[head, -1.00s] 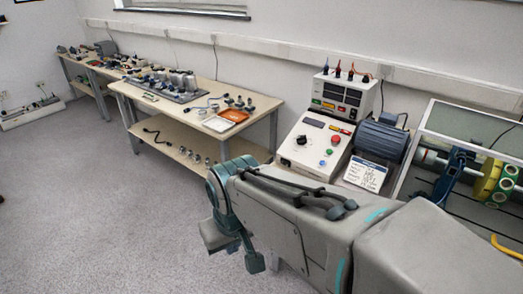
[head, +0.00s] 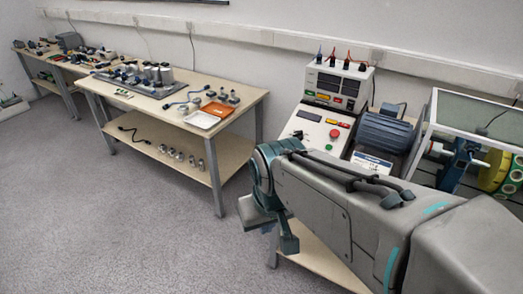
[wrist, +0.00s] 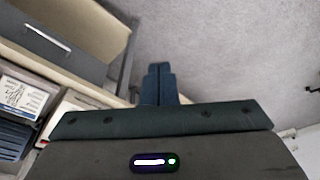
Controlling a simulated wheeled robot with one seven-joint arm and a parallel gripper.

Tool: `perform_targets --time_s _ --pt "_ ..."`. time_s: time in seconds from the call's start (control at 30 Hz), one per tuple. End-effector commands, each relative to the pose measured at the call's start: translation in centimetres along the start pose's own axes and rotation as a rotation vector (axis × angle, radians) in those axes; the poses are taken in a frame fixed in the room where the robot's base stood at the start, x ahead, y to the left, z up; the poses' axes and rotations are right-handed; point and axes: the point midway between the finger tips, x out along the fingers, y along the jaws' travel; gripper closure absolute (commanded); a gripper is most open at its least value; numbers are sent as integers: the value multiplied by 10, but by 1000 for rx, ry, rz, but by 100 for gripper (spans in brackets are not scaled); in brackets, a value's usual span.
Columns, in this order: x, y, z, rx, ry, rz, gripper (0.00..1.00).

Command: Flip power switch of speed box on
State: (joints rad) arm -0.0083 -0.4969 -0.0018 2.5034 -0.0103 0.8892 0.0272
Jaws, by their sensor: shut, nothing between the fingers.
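The speed box (head: 311,119) is a pale, sloped control box on the bench at the right of the head view. A display, small coloured buttons, a red button and a green button show on its face. My arm hides its lower part, and I cannot make out the power switch. My gripper (head: 288,243) points down in front of the bench, apart from the box. In the wrist view my gripper (wrist: 158,72) has its dark fingers together with nothing between them, over grey floor.
A meter unit (head: 338,86) stands behind the box, with a blue-grey motor (head: 384,132) and a glass-topped rig (head: 470,100) to the right. A table (head: 240,108) with parts stands left. Floor (head: 130,235) is clear at front left.

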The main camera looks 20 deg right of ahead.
Motion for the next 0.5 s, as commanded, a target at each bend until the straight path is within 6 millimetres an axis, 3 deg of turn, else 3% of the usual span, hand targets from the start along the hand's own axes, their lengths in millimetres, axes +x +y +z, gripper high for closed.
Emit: perform_targets --time_s 0.17,0.37,0.5 --pt "19 14 -1 -92 -79 68 100" --pt "62 50 -10 -371 -291 267 100" --pt "90 77 -27 -599 -447 430 100"
